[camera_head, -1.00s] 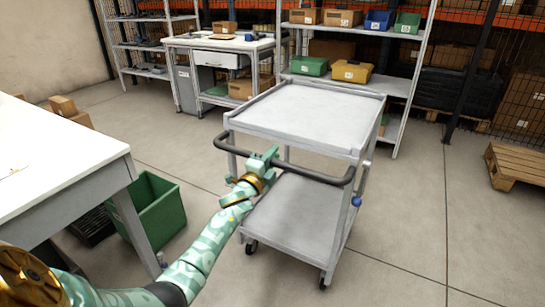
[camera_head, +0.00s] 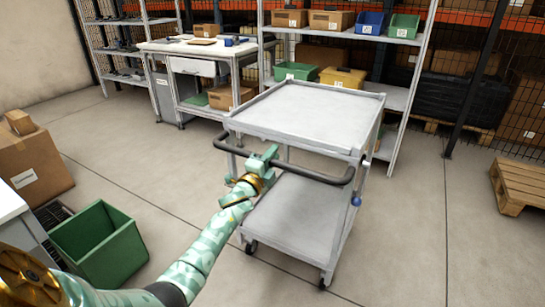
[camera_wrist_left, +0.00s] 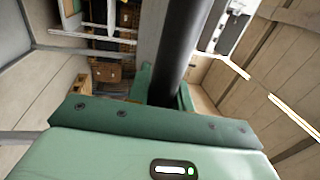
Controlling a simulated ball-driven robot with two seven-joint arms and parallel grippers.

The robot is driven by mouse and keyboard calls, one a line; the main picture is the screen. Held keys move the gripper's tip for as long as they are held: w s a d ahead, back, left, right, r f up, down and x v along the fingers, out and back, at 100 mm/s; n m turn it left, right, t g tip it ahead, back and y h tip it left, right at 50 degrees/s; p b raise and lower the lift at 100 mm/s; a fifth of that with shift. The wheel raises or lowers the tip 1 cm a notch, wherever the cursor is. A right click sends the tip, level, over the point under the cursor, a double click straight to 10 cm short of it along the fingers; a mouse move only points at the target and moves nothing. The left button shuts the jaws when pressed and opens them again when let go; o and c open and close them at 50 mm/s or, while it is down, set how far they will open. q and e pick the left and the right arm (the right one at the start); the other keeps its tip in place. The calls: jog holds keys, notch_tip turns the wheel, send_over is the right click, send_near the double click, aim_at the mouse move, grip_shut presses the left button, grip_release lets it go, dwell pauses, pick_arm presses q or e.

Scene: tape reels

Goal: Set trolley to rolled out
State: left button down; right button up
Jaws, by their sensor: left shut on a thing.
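The trolley (camera_head: 303,108) is a grey two-shelf cart on castors, standing on open floor in the middle of the head view. Its black push handle (camera_head: 318,178) runs along the side nearest me. My left gripper (camera_head: 262,160) is shut on the handle, left of its middle. In the left wrist view the black handle bar (camera_wrist_left: 172,50) passes between the fingers (camera_wrist_left: 160,95). Both trolley shelves are bare. My right gripper is in neither view.
A green crate (camera_head: 100,243) and a cardboard box (camera_head: 32,168) stand at the left, by a white table corner (camera_head: 10,207). A workbench (camera_head: 205,48) and shelving (camera_head: 345,33) are behind the trolley. A pallet (camera_head: 519,184) lies at the right. Floor right of the trolley is clear.

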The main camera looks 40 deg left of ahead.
pick_arm(q)
jog(key=shift+w+a, duration=0.15)
jog(key=shift+w, duration=0.05)
jog(key=c, duration=1.7)
grip_release()
jog(key=shift+r, duration=0.1)
jog(key=o, duration=0.4)
jog(key=shift+w, duration=0.15)
